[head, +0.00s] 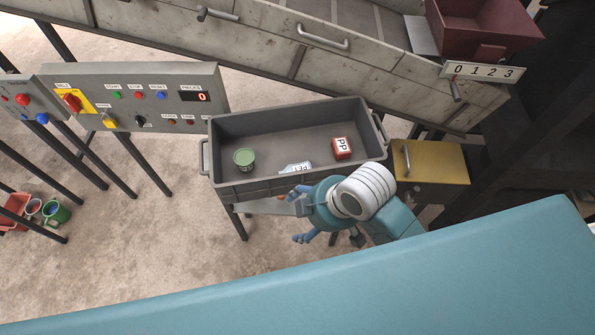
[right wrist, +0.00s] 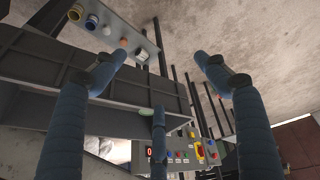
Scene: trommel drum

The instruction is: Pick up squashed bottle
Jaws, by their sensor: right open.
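The squashed bottle (head: 295,168) is a pale, flat piece marked PET. It lies in the grey bin (head: 232,188) against the near wall, which hides part of it. A green can (head: 244,159) stands in the bin to its left, and a red block marked PP (head: 342,147) lies to its right. My right gripper (head: 297,214) is open and empty, just outside the bin's near wall, close to the bottle but apart from it. Its spread blue fingers also show in the right wrist view (right wrist: 162,57). I cannot make out the bottle there. My left gripper is not in view.
A control panel (head: 150,85) with buttons stands left of the bin. A yellow box (head: 432,165) is close on its right. The trommel housing (head: 365,65) runs behind it. A dark red container (head: 485,25) is at upper right. Small coloured tubs (head: 57,213) are at far left.

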